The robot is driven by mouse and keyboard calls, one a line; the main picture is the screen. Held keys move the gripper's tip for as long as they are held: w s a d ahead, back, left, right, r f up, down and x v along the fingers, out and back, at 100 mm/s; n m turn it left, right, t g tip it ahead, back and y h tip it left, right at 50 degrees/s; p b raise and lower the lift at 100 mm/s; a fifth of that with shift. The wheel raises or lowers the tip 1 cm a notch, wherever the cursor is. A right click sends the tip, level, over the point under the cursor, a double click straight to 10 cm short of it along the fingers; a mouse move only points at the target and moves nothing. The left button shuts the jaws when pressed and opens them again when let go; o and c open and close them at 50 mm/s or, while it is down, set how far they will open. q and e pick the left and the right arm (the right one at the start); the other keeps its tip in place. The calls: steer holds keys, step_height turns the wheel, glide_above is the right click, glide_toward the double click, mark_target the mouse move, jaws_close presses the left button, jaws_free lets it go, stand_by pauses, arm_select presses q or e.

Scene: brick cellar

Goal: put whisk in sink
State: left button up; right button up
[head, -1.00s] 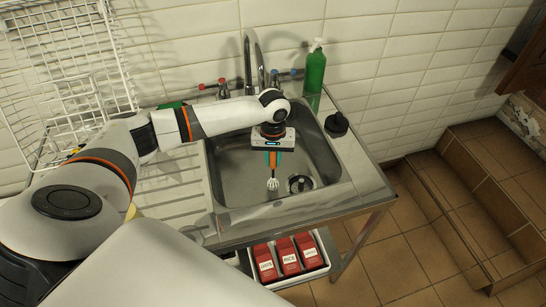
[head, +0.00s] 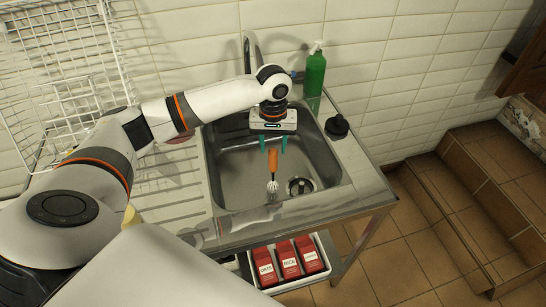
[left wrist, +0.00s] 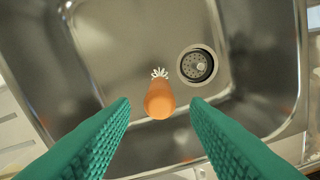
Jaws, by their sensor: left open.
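The whisk (head: 273,170) has an orange handle and a pale wire head. It is inside the steel sink (head: 235,185), below my left gripper, with its wire head toward the front side in the head view. In the left wrist view the whisk's orange handle (left wrist: 159,99) is between the green fingers, with clear gaps on both sides. My left gripper (head: 273,142) is open, over the sink, and does not touch the whisk. I cannot tell whether the whisk rests on the sink floor or is still falling. My right gripper is not in view.
The drain (head: 300,186) is at the sink's right. A green soap bottle (head: 315,72) and a dark round item (head: 337,125) stand on the sink's rim. A white wire rack (head: 70,65) is at the left. Red boxes (head: 288,258) are in a tray below.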

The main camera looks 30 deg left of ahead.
arm_select(q)
step_height(320, 180, up, 5)
steer(key=shift+r, duration=0.15)
stand_by(0.6)
